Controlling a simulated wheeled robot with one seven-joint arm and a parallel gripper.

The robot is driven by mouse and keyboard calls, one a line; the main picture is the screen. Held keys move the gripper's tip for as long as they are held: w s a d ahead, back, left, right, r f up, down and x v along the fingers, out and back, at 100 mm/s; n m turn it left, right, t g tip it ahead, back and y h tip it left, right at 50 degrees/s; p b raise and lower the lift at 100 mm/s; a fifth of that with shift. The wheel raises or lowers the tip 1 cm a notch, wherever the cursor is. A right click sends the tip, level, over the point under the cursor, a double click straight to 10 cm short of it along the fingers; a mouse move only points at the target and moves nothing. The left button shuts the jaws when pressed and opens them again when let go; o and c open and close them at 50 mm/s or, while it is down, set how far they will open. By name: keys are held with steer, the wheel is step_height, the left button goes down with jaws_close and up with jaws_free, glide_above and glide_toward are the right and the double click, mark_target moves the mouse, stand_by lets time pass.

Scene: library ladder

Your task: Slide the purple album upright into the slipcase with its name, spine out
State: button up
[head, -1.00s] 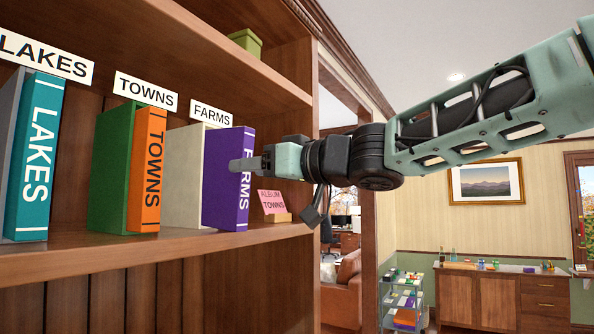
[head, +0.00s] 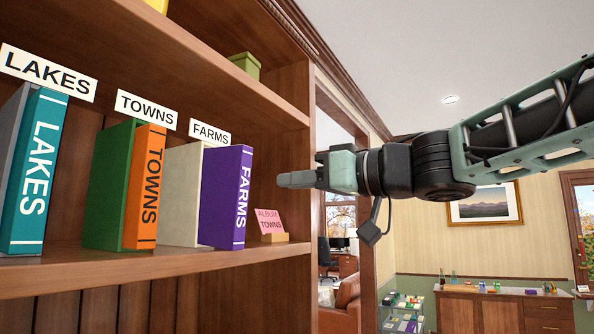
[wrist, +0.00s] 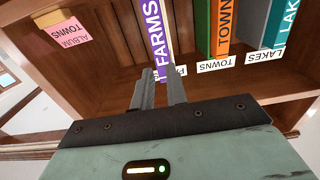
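The purple album (head: 226,197), lettered FARMS, stands upright with its spine facing out in the cream slipcase (head: 180,195) below the FARMS label (head: 210,133). Part of its side shows in front of the slipcase, so it sticks out. Its spine also shows in the wrist view (wrist: 158,40). My gripper (head: 296,180) is in front of the shelf, to the right of the album and clear of it. In the wrist view its two fingers (wrist: 160,88) are apart with nothing between them. How deep the album sits inside is hidden.
Left of it stand an orange TOWNS album (head: 147,187) in a green slipcase (head: 108,187) and a teal LAKES album (head: 35,175) in a grey one. A pink ALBUM TOWNS card (head: 268,221) stands to the right. The upper shelf (head: 200,60) overhangs them.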

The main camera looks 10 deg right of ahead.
steer(key=shift+a+r, duration=0.15)
steer(key=shift+r, duration=0.3)
jaws_close()
steer(key=n+p, duration=0.1)
steer(key=p, duration=0.2)
glide_toward(236, 149)
steer(key=d, duration=0.2)
steer(key=b+x, duration=0.1)
steer(key=x, duration=0.5)
steer(key=shift+w+r, duration=0.25)
steer(key=shift+r, duration=0.05)
steer(key=shift+p+x, duration=1.8)
steer(key=shift+x, duration=1.55)
steer(key=shift+s, duration=0.1)
